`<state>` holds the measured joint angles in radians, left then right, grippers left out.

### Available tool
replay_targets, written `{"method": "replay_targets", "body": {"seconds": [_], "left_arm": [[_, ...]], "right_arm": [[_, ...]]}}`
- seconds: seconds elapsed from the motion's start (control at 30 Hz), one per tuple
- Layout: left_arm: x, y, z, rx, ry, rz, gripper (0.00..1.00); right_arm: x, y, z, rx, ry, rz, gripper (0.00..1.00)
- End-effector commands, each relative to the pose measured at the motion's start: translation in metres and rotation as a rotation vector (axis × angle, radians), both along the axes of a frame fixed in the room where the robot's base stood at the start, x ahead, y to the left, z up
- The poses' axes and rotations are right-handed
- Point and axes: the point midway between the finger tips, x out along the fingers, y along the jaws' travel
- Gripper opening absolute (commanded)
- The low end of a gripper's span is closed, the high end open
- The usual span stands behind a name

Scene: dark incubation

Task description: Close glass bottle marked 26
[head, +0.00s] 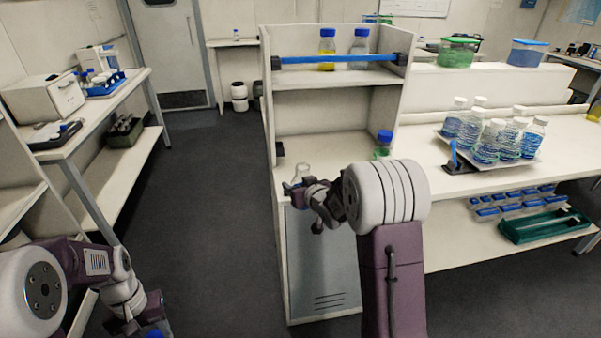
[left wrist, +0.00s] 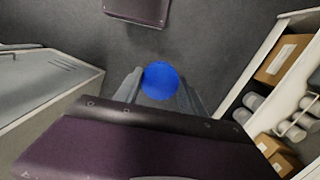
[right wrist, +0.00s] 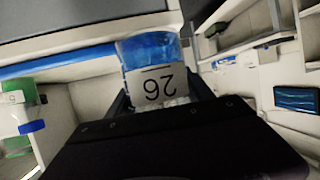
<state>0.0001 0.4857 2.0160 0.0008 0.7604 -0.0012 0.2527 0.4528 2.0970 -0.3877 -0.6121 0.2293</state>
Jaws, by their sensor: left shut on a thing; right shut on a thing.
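The glass bottle marked 26 (right wrist: 150,58) fills the middle of the right wrist view, with its label upside down in the picture and blue contents beside the label. My right gripper (head: 313,190) is shut on it at the lower left shelf; the bottle's clear, uncapped neck (head: 301,170) shows in the head view. Whether its base touches the shelf I cannot tell. A round blue cap (left wrist: 160,80) sits between the fingers of my left gripper (left wrist: 160,88), which is shut on it. In the head view the blue cap (head: 154,333) shows at the bottom edge, low and well left of the bottle.
A green bottle with a blue cap (head: 384,140) stands in the shelf behind my right arm. A blue bar (head: 335,59) crosses the upper shelf before two capped bottles. A tray of white-capped bottles (head: 495,140) is at right. The floor between the benches is clear.

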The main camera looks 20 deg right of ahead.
Motion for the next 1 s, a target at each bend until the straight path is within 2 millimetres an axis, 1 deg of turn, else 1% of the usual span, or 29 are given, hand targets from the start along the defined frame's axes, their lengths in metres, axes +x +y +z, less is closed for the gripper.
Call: {"method": "replay_targets", "body": {"seconds": [0.03, 0.1, 1.0], "left_arm": [[0.0, 0.0, 0.0, 0.0, 0.0, 0.0, 0.1], [0.0, 0.0, 0.0, 0.0, 0.0, 0.0, 0.1], [0.0, 0.0, 0.0, 0.0, 0.0, 0.0, 0.1]], "right_arm": [[-0.002, 0.01, -0.002, 0.0, -0.001, 0.024, 0.0], [-0.007, 0.023, -0.005, 0.0, 0.0, 0.058, 0.0], [-0.055, 0.188, -0.048, 0.0, -0.001, 0.488, 0.0]]}}
